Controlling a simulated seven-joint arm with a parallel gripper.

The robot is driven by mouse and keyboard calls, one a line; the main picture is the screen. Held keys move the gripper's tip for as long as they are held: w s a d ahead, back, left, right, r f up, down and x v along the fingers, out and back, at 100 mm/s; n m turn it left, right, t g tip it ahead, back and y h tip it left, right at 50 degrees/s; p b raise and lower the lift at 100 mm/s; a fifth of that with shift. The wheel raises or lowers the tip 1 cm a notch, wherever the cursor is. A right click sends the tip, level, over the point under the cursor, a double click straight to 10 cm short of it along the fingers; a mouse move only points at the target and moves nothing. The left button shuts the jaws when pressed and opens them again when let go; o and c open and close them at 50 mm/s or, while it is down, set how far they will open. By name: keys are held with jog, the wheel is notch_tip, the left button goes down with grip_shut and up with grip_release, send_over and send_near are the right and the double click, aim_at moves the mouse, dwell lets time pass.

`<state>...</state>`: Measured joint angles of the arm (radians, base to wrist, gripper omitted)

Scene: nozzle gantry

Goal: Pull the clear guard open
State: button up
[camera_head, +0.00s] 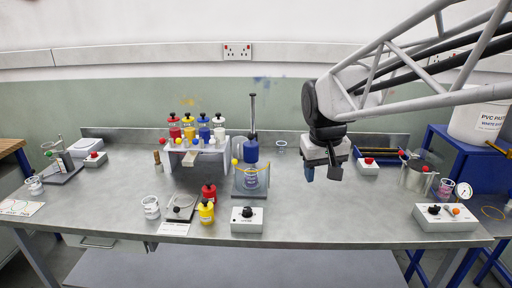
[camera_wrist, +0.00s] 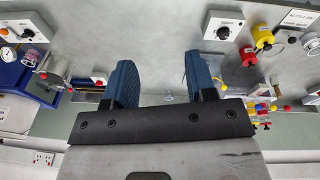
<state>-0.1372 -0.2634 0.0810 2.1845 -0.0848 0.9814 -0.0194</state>
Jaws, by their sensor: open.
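The clear guard (camera_head: 264,182) is a see-through shield at the middle of the bench, in front of a blue-topped vessel (camera_head: 251,152) on a stand. A yellow knob (camera_head: 235,162) shows at its left edge. Whether it is fully closed is hard to tell. My gripper (camera_head: 321,173) hangs above the bench to the right of the guard, apart from it, pointing down. Its two blue fingers are spread with nothing between them, as the wrist view (camera_wrist: 158,72) also shows. In the wrist view the guard is partly hidden behind a finger and hard to make out.
A grey control box (camera_head: 247,219) stands in front of the guard. Red and yellow bottles (camera_head: 206,211) and a rack of colored bottles (camera_head: 196,140) are to its left. The bench below my gripper is clear.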

jog(key=w+a+n, duration=0.1)
jog(key=w+a, duration=0.4)
jog(key=w, duration=0.5)
jog(key=n+h, duration=0.1)
jog(key=n, duration=0.3)
send_over(235, 163)
jog(key=a, duration=0.2)
jog(key=s+a+f+x, duration=0.1)
jog(key=s+a+x, duration=0.1)
jog(key=x, duration=1)
jog(key=shift+w+d+r+g, duration=0.2)
jog(key=shift+d+r+g, duration=0.2)
jog(key=shift+f, duration=0.1)
jog(key=shift+w+d+f, duration=0.15)
jog(key=shift+d+f, duration=0.05)
jog(key=shift+f, duration=1.05)
jog(key=shift+w+d+f, duration=0.1)
jog(key=shift+d+f, duration=0.1)
jog(key=shift+f, duration=1)
jog(key=shift+w+d+f, duration=0.15)
jog(key=shift+d+f, duration=0.05)
jog(key=shift+f, duration=1.05)
grip_shut()
